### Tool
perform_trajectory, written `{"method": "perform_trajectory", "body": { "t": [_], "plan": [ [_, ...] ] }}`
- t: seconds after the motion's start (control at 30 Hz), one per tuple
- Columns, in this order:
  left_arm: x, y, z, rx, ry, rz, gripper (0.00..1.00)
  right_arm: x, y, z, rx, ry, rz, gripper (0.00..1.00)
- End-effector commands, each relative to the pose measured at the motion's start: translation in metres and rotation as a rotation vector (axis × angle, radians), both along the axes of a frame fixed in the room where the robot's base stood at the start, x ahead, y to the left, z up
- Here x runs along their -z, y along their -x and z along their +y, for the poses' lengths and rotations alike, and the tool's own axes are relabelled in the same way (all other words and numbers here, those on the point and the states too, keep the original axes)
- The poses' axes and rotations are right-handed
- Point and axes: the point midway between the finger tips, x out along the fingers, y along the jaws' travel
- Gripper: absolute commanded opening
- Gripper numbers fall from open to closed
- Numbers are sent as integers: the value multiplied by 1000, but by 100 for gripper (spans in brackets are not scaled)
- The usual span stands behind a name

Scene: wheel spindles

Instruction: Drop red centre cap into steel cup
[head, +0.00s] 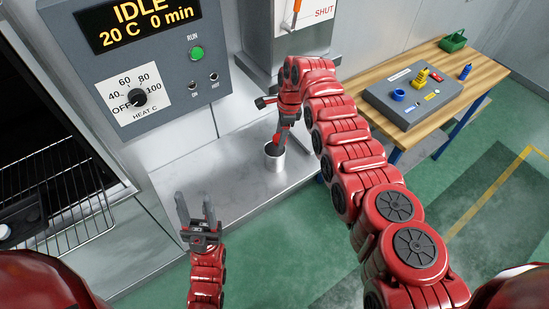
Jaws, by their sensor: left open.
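The steel cup (274,163) stands on the steel counter below the grey dispenser-like housing. My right gripper (276,148) points down at the cup's mouth, with its fingertips at or just inside the rim. I cannot tell whether its fingers are open or shut. I cannot make out the red centre cap; it may be hidden by the gripper or the cup wall. My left gripper (196,208) is open and empty, fingers pointing up, in front of the counter's near edge and apart from the cup.
A control panel (140,60) with a display reading idle hangs above the counter. An open oven with a wire rack (62,195) is at the left. A wooden table (478,82) at the right bears a grey board (412,97) with coloured parts and a green carrier (453,42).

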Motion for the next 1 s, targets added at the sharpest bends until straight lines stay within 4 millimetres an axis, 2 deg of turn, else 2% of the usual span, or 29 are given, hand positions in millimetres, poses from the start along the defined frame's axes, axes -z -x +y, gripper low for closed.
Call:
{"method": "perform_trajectory", "body": {
  "t": [0.03,0.2,0.5,0.67,0.83,1.0],
  "plan": [
    [0,0,0,0,0,0,50,0,0,0,0,0,0,65],
    [0,0,0,0,0,0,50,0,0,0,0,0,0,92],
    [0,0,0,0,0,0,50,-1,0,0,0,0,0,92],
    [5,0,0,0,0,0,50,-8,-1,-1,0,-1,-1,92],
    [17,0,0,0,0,0,50,-30,-2,-6,3,-2,-5,92],
    [44,0,0,0,0,0,50,-77,-3,-12,1,0,-7,92]
  ]
}}
